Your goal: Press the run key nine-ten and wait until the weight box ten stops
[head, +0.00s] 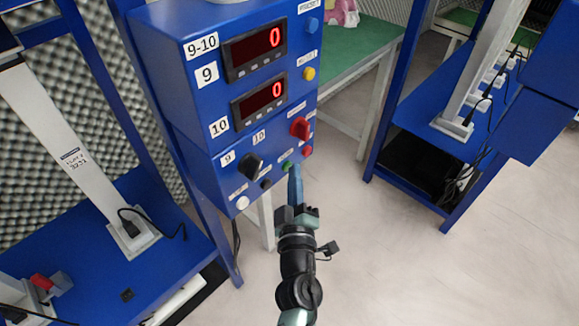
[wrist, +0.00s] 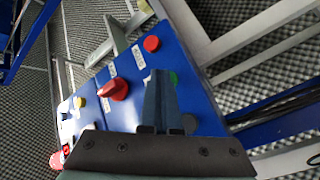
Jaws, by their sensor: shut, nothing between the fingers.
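The blue control box (head: 215,110) is labelled 9-10. Its two red displays, marked 9 (head: 256,50) and 10 (head: 260,100), both read 0. A small green button (head: 287,166) sits low on its panel; its label is too small to read, so I cannot confirm it as the run key. My gripper (head: 296,168) is shut and empty, its fingertips just right of the green button. In the wrist view the green button (wrist: 174,78) shows partly behind my fingers (wrist: 158,75); I cannot tell if they touch it. I cannot identify weight box ten in either view.
A red button (head: 307,151), a red rotary switch (head: 299,128), a black knob (head: 249,165) and a white button (head: 242,203) are close by. Blue frames with pale columns stand left (head: 75,155) and right (head: 460,110). Floor at lower right is clear.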

